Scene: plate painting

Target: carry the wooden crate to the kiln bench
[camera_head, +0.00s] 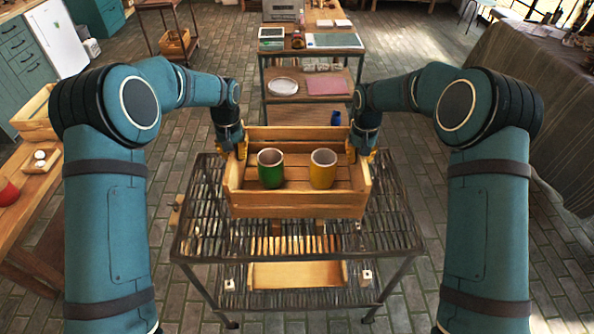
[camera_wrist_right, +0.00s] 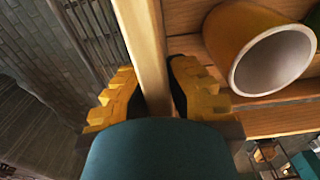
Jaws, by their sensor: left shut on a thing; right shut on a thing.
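The wooden crate (camera_head: 297,204) is in the middle of the head view, upright, above or on a dark metal slatted rack; I cannot tell if it touches the slats. A green cup (camera_head: 271,172) and a yellow cup (camera_head: 321,173) stand inside it. My left gripper (camera_head: 239,150) is shut on the crate's left end wall. My right gripper (camera_head: 360,152) is shut on its right end wall. In the right wrist view, the yellow fingers (camera_wrist_right: 152,95) clasp the wall's edge (camera_wrist_right: 145,50), with the yellow cup (camera_wrist_right: 258,50) beside them. Which bench is the kiln bench is unclear.
The slatted rack (camera_head: 398,235) has a lower shelf with a wooden piece (camera_head: 297,275). A shelf unit (camera_head: 308,112) with trays stands behind. A wooden table (camera_head: 30,195) is at left, a cloth-covered table (camera_head: 535,110) at right.

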